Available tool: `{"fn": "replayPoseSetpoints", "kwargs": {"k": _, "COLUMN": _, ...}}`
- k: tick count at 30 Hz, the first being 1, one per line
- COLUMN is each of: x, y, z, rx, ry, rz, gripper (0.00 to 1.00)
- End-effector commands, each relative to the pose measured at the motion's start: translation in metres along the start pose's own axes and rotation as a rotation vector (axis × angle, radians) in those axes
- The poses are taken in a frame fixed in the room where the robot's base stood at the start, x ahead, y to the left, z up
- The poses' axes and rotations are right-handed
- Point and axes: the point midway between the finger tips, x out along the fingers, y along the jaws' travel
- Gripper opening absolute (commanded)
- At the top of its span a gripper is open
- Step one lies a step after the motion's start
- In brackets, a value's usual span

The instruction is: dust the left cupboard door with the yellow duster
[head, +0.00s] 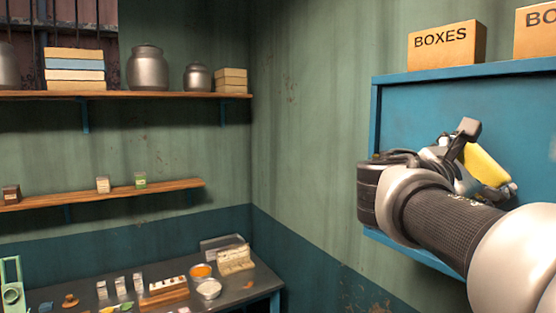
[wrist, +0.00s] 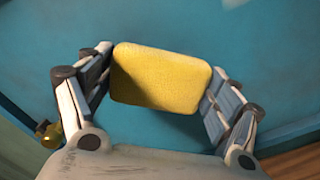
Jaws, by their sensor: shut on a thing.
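The yellow duster (wrist: 160,78) is a rounded yellow pad held between both fingers of my gripper (wrist: 158,80) in the wrist view. In the head view the duster (head: 485,165) shows partly behind my gripper (head: 478,172), in front of the blue cupboard. The blue cupboard door (head: 415,108) fills the background of the wrist view too (wrist: 260,45). I cannot tell whether the duster touches the door. My arm hides much of the cupboard's lower part, and its right side runs out of the head view.
Cardboard boxes (head: 447,45) stand on top of the cupboard. Wall shelves (head: 120,95) with pots and boxes are at the left. A dark table (head: 235,295) with bowls and small items is at the lower left.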

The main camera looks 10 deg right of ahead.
Motion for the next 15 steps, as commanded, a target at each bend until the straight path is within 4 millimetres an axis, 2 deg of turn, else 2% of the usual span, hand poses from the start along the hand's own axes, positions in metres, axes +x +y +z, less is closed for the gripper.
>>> {"fn": "replayPoseSetpoints", "kwargs": {"k": 15, "x": 0.0107, "y": 0.0001, "z": 0.0003, "rx": 0.000, "ry": -0.001, "rz": -0.001, "gripper": 0.57}}
